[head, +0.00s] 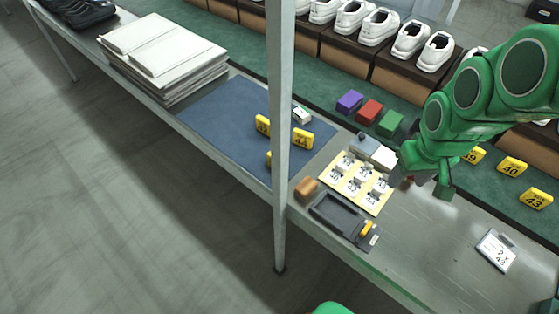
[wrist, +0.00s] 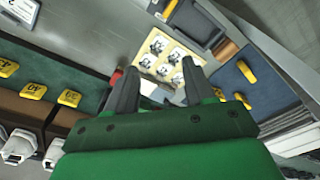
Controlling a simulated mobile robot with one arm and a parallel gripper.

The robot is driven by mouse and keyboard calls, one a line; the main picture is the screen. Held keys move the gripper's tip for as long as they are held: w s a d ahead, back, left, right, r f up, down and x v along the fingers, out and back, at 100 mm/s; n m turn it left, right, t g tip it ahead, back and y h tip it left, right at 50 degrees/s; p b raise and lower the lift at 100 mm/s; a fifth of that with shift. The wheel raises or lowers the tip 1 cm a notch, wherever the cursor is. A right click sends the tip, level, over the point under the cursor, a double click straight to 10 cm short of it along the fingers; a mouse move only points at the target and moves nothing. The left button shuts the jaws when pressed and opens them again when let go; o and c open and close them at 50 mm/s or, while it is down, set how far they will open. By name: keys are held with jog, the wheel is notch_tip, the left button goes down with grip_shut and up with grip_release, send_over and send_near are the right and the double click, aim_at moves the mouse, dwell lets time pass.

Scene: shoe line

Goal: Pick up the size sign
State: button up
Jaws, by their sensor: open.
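A white card with dark figures (head: 497,250), which looks like a size sign, lies on the grey metal table at the right. Yellow numbered markers, including a 40 (head: 512,166) and a 43 (head: 536,198), stand on the green strip behind it. In the wrist view, yellow markers (wrist: 34,91) show at the left. A white sign (wrist: 20,8) is partly cut off at the top left. My gripper (wrist: 162,88) is open and empty above the table, near a pale yellow board with several numbered tags (head: 372,206). My arm hides part of the strip.
A dark tray (head: 336,214) and an orange-brown block (head: 306,188) sit beside the board. Purple (head: 349,101), red (head: 369,111) and green (head: 391,123) blocks line the strip. White shoes (head: 411,39) stand on boxes behind. A grey post (head: 281,130) rises at the front edge.

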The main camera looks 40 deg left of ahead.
jog(key=a+f+n+y, duration=0.1)
jog(key=a+f, duration=0.4)
jog(key=a, duration=0.5)
jog(key=s+a+f+n+y, duration=0.1)
jog(key=a+f+n, duration=0.3)
jog(key=a, duration=0.7)
jog(key=s+a+f+n+y, duration=0.1)
jog(key=a+f, duration=0.4)
jog(key=a, duration=0.6)
jog(key=shift+s+a+f+n+y, duration=0.2)
jog(key=shift+a+f+n+y, duration=0.1)
jog(key=shift+n, duration=0.5)
jog(key=shift+d+x, duration=0.15)
jog(key=shift+x, duration=1.45)
jog(key=shift+d+x, duration=0.15)
jog(key=shift+x, duration=2.2)
jog(key=shift+s, duration=0.1)
grip_shut()
